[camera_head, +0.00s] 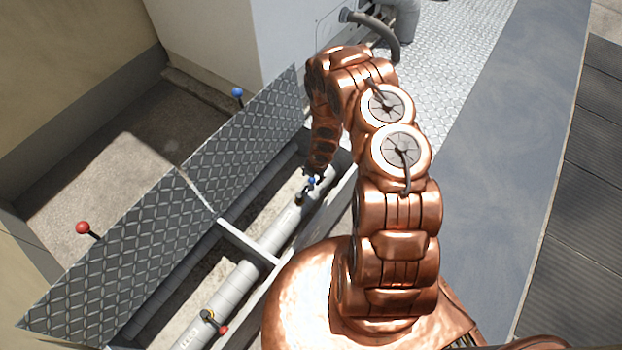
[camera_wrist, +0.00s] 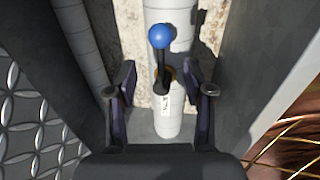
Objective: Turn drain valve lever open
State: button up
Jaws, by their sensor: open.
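A valve lever with a blue ball knob (camera_wrist: 161,37) sits on a pale pipe (camera_wrist: 168,122) in the wrist view. Its dark stem runs from the knob down to a brass-coloured fitting on the pipe. My gripper (camera_wrist: 162,92) is open, with one dark finger on each side of the pipe and a gap to it on both sides. The knob lies beyond the fingertips in the picture. In the head view the blue knob (camera_head: 311,181) shows just below my gripper (camera_head: 317,168). A second valve lever with a red end (camera_head: 222,330) is on the pipe at lower left.
The pipe lies in a narrow trench with a crossbar (camera_head: 248,241). Raised diamond-plate covers (camera_head: 150,250) with a red knob (camera_head: 83,227) and a blue knob (camera_head: 237,91) line its left side. A grey wall (camera_wrist: 265,75) stands close on the right in the wrist view.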

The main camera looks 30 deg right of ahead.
notch_tip(320, 180, up, 6)
jog(key=shift+s+d+r, duration=0.2)
jog(key=shift+s+d, duration=0.15)
jog(key=shift+s, duration=0.1)
dwell(0.6)
